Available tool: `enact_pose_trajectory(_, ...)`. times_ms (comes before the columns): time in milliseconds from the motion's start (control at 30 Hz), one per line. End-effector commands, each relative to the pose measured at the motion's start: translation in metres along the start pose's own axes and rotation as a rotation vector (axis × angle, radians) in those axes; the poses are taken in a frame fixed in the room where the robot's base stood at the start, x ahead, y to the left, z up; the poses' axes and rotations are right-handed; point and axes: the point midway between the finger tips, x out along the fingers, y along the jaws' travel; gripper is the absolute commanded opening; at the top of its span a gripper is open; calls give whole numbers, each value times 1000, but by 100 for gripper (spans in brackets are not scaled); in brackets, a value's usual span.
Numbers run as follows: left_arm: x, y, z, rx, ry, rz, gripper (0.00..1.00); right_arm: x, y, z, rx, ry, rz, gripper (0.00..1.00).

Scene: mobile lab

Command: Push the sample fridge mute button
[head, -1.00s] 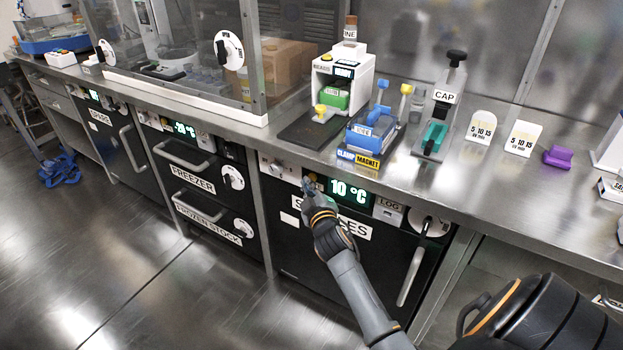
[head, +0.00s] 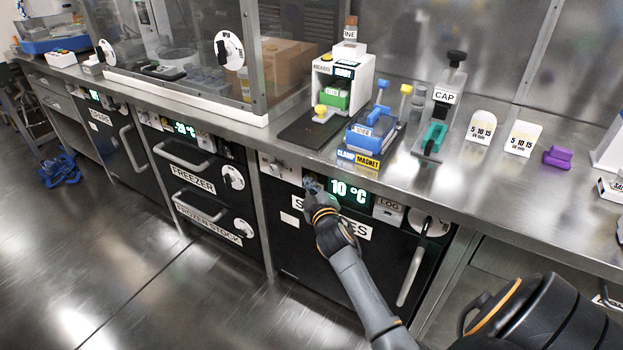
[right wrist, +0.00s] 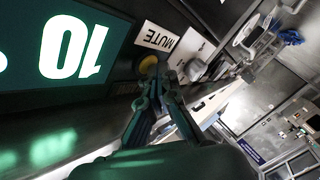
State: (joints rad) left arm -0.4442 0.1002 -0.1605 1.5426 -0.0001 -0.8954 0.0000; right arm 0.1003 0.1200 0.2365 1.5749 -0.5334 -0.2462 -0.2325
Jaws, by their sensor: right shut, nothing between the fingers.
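The sample fridge (head: 300,245) is the black front under the bench, with a green 10 °C display (head: 349,192) that also fills the left of the right wrist view (right wrist: 65,45). The mute button (right wrist: 149,65) is a small dull-yellow round knob beside the white MUTE label (right wrist: 157,40). My right gripper (head: 311,184) is shut and empty at the panel just left of the display, hiding the button in the head view. In the right wrist view its fingertips (right wrist: 158,76) are right at the button; I cannot tell whether they touch. My left gripper is not in view.
A LOG unit (head: 388,211) and a round dial (head: 428,222) sit right of the display. The freezer (head: 195,170) is to the left. The bench edge overhangs the panel, with a blue clamp-magnet device (head: 368,138) above. The floor in front is clear.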

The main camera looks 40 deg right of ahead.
Motion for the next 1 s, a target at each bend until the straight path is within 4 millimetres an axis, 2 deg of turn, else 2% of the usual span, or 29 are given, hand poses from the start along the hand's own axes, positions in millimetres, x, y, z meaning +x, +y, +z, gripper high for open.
enact_pose_trajectory(500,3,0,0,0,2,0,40,-13,-10,-8,1,-2,0,0)
enact_pose_trajectory(833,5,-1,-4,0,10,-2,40,-14,-10,-9,0,-1,0,0)
enact_pose_trajectory(1000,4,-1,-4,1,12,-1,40,-23,-18,-16,3,-1,-2,0)
